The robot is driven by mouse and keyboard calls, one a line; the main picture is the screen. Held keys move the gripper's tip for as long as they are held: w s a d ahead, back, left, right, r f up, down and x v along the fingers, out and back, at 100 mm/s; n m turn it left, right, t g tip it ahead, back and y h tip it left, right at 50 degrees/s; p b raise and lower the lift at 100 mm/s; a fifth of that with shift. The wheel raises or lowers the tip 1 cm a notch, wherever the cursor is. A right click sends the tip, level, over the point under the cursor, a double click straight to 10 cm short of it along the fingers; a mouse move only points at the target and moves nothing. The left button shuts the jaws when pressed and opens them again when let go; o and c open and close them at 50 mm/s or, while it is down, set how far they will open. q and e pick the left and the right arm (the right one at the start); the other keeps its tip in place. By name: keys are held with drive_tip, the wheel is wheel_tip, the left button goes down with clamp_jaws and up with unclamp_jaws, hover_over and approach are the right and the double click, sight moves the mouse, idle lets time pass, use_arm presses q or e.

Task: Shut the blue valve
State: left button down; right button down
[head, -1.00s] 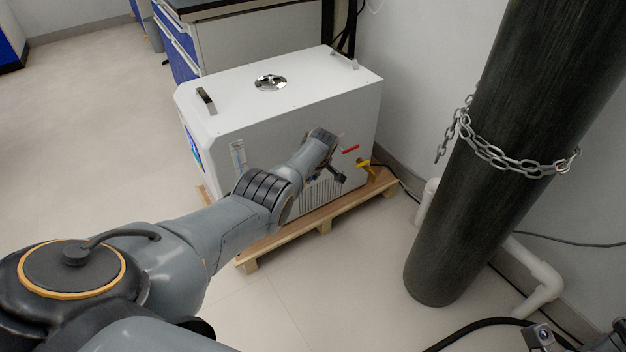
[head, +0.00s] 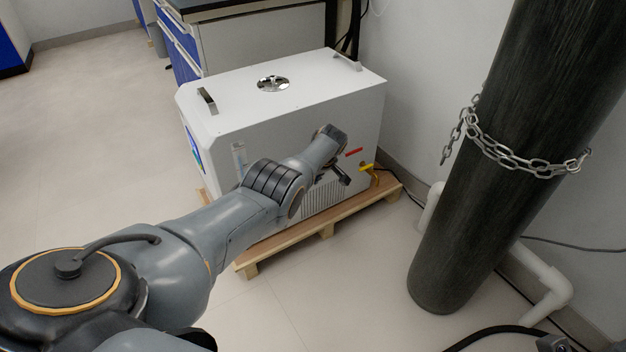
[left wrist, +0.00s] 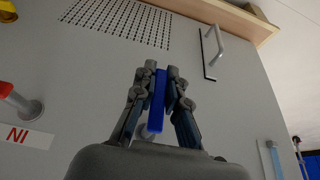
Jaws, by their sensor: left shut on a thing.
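The blue valve handle (left wrist: 157,105) is a flat blue bar on the front panel of the white machine, seen in the left wrist view. My left gripper (left wrist: 161,78) is shut on it, with one finger on each side of the bar. In the head view my left arm reaches to the front of the white machine (head: 230,133), and its wrist hides the blue valve. Only a small dark part of what looks like my right arm (head: 553,344) shows at the bottom right edge; its fingers cannot be made out.
A red valve handle (head: 354,152) and a yellow one (head: 367,168) are on the same panel, near my left wrist. The machine stands on a wooden pallet (head: 325,230). A dark cylinder (head: 465,190) with a chain stands to the right. The floor in front is clear.

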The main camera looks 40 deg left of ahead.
use_arm(q)
drive_tip(key=shift+s, duration=0.1)
drive_tip(key=c, duration=1.4)
unclamp_jaws()
drive_tip(key=shift+a, duration=0.1)
drive_tip(key=shift+o, duration=0.2)
drive_tip(key=shift+r, duration=0.15)
drive_tip(key=v, duration=1.1)
drive_tip(key=shift+d+r, duration=0.25)
